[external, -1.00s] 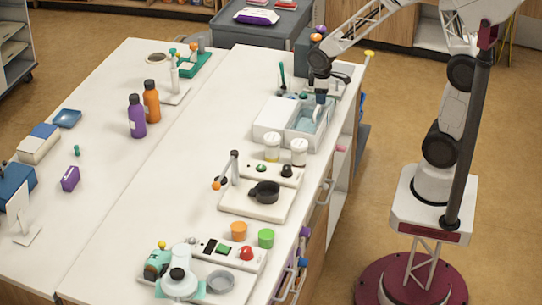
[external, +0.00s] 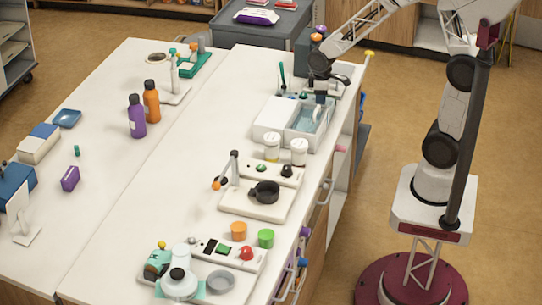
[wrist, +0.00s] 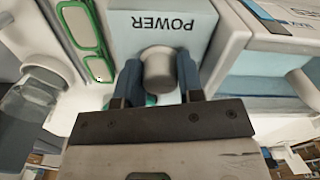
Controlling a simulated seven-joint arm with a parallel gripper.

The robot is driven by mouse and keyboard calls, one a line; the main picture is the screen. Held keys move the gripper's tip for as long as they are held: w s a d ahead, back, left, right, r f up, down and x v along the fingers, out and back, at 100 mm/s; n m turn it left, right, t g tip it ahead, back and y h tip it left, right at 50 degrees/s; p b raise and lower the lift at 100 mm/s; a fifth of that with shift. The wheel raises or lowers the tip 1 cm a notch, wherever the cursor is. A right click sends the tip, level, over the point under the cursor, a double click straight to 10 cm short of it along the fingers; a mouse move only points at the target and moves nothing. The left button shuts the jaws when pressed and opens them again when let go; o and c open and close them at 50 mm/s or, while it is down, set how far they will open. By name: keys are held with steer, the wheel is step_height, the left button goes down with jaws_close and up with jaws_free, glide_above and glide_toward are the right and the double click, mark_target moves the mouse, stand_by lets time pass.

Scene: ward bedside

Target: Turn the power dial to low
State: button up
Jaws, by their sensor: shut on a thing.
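The power dial (wrist: 158,70) is a round grey knob on a pale panel (wrist: 196,22) in the wrist view. The word POWER is printed on the panel beside it and reads upside down. My gripper (wrist: 159,80) has its two blue-grey fingers on either side of the knob and is shut on it. No pointer mark or low setting can be made out on the dial. In the external view my gripper (external: 320,96) is at the far end of the white table, and the dial is hidden there.
A white and pale-blue bin (external: 306,128) stands just in front of my gripper. Two white-lidded jars (external: 299,151) and a panel with a black knob (external: 287,170) are nearer. In the wrist view a green-framed part (wrist: 92,40) lies left of the dial. The middle of the table is clear.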

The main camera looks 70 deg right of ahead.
steer(key=m, duration=1.1)
stand_by(0.3)
steer(key=shift+m, duration=0.3)
steer(key=o, duration=0.7)
steer(key=shift+c, duration=0.2)
steer(key=shift+r, duration=0.1)
steer(key=shift+r, duration=3.85)
steer(key=shift+a, duration=0.1)
